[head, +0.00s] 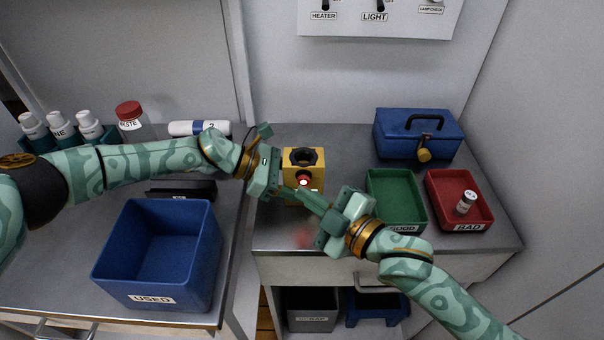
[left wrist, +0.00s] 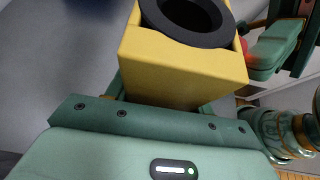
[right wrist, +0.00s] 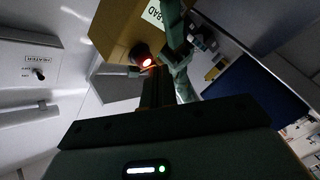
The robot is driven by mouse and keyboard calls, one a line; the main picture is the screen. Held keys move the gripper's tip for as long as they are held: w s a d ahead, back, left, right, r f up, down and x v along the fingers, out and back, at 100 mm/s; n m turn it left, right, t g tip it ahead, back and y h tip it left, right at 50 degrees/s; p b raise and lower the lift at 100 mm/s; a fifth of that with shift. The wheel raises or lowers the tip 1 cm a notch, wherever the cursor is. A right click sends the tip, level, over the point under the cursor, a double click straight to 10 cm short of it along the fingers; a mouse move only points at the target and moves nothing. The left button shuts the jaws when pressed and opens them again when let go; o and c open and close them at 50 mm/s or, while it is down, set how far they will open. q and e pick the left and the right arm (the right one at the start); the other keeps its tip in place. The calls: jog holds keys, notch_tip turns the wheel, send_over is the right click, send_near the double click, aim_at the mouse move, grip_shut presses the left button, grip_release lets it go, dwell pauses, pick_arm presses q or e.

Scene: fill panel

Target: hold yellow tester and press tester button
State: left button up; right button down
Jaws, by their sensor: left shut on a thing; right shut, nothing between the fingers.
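The yellow tester (head: 292,158) is a box with a black round socket on top and a red button (head: 303,181) on its front, glowing white in the middle. My left gripper (head: 284,176) is shut on the tester from the left; the tester also shows in the left wrist view (left wrist: 180,66). My right gripper (head: 308,194) is shut and empty, its fingertips just in front of the button. In the right wrist view the lit button (right wrist: 146,62) is right at the fingertips; I cannot tell whether they touch it.
A green tray (head: 374,185) marked GOOD and a red tray (head: 433,190) marked BAD, with a small jar (head: 466,202) in it, stand at right. A blue toolbox (head: 385,140) is behind them. A blue USED bin (head: 106,255) and several bottles (head: 62,126) are at left.

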jog(key=shift+w, duration=0.55)
dwell(0.4)
jog(key=shift+s, duration=0.6)
jog(key=s, duration=0.6)
